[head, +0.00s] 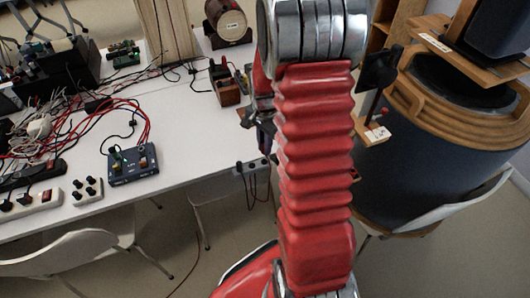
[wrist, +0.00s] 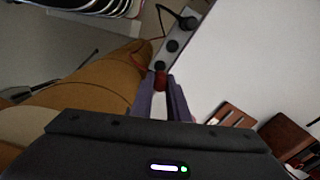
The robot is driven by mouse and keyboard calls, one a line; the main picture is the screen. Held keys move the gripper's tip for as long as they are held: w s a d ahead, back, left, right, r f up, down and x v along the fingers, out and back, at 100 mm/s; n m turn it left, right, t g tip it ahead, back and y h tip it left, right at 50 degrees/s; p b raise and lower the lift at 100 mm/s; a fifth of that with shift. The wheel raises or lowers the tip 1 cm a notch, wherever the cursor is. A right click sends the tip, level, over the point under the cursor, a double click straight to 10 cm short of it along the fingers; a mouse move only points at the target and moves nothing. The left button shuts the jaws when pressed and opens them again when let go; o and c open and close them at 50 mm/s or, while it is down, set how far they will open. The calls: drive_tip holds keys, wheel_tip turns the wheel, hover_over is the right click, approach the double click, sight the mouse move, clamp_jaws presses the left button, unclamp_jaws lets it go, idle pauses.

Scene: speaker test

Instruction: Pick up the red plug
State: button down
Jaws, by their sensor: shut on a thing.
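The red plug (wrist: 160,79) shows in the wrist view as a small red shape between the tips of my gripper (wrist: 161,88). The gripper's two purple-grey fingers are closed on it. It lies at the near end of a grey socket strip (wrist: 167,60) along the white table's edge; I cannot tell whether it still sits in the strip. In the head view my red arm hides most of the gripper (head: 267,138) and the plug cannot be made out.
A black plug (wrist: 187,22) stands in the strip's far end. The white table (head: 190,135) holds a blue box (head: 133,164), tangled cables and a small wooden box (head: 226,88). A large dark barrel-like speaker (head: 440,150) stands at the right. White chairs stand below the table.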

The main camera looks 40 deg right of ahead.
wheel_tip(320, 180, up, 13)
idle(0.8)
drive_tip(key=shift+r, duration=0.7)
drive_tip(key=shift+s, duration=0.15)
